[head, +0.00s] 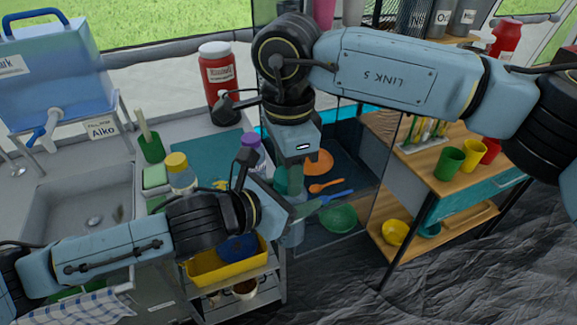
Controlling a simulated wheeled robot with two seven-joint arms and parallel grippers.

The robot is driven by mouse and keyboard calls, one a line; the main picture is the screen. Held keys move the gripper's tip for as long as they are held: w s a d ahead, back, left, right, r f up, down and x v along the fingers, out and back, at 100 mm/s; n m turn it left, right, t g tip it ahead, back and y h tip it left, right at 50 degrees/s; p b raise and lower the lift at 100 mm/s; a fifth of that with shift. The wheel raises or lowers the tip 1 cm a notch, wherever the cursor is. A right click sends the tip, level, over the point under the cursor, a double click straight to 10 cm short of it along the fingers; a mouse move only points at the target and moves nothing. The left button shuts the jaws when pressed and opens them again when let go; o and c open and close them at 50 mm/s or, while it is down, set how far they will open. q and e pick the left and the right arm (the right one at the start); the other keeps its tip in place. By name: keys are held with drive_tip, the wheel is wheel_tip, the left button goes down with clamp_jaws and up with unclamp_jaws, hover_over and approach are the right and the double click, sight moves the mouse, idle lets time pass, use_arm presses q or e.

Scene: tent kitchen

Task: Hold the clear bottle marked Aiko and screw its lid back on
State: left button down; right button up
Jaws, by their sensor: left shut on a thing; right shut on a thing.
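A translucent, greenish-looking bottle (292,232) is upright between my two grippers, in front of the dark open shelf unit. Its lower part shows below my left gripper, and no marking on it can be read. My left gripper (292,207) comes in from the left and is shut on the bottle's body. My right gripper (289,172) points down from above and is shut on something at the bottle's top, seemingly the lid. The lid is mostly hidden by the fingers, so how it sits on the neck cannot be told.
A yellow-capped bottle (180,172) and a purple-capped bottle (251,146) stand on the counter behind my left arm. A sign reading Aiko (102,129) hangs below the blue water tank (60,85). A yellow tray (215,266) is on the cart. A wooden shelf (447,190) with cups stands right.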

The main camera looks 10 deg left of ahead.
drive_tip(key=o, duration=1.1)
drive_tip(key=shift+r, duration=0.15)
wheel_tip(320, 180, up, 4)
drive_tip(key=shift+r, duration=0.15)
drive_tip(key=shift+c, duration=0.5)
wheel_tip(320, 180, up, 4)
drive_tip(key=n, duration=0.5)
drive_tip(key=shift+f, duration=0.25)
drive_tip(key=shift+f, duration=4.05)
